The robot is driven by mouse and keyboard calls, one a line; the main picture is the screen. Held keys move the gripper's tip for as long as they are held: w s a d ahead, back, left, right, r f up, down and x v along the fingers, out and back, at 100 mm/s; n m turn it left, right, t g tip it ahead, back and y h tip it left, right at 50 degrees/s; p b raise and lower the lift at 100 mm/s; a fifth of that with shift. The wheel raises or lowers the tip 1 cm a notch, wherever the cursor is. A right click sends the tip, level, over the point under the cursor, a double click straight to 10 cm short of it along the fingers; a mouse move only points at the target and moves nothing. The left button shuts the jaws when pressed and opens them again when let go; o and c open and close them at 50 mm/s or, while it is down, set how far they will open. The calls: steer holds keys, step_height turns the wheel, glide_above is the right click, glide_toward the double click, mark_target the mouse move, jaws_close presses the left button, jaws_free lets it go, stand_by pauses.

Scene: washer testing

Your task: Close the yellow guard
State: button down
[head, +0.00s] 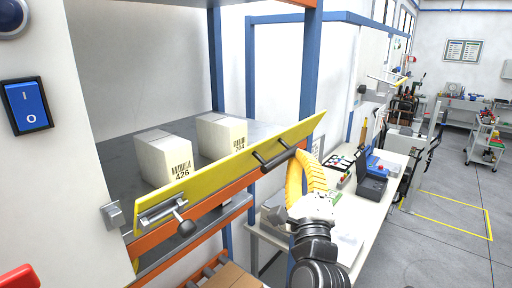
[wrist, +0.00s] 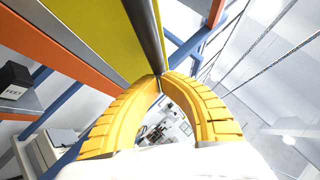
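The yellow guard (head: 215,178) is a long flat panel along the front of the shelf, below the boxes. It has a black bar handle (head: 274,160) near its right end and a metal latch with a dark knob (head: 180,222) at its left end. A metal catch (head: 112,214) sits on the white post, apart from the latch. My gripper (head: 297,156), with yellow ribbed fingers, is at the handle's right end. In the wrist view, its fingertips (wrist: 161,76) come together at the dark handle bar (wrist: 147,35), beside the yellow panel (wrist: 95,35). Their exact contact is partly hidden.
Two white boxes (head: 165,157) (head: 222,135) with barcodes stand on the shelf behind the guard. An orange beam (head: 160,238) runs below it. Blue uprights (head: 309,70) frame the rack. A workbench (head: 352,215) with tools stands right of my arm. Open floor lies further right.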

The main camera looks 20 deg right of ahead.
mark_target(288, 132)
steer(key=r+n+p, duration=0.1)
steer(key=n+g+y+p, duration=0.1)
steer(key=w+r+n+y+p, duration=0.1)
steer(key=shift+a+r+p, duration=0.35)
steer(key=shift+a, duration=0.05)
steer(key=shift+w+a+r+p, duration=0.25)
steer(key=shift+w+r+p, duration=0.1)
steer(key=shift+p, duration=0.3)
steer(key=shift+f, duration=0.1)
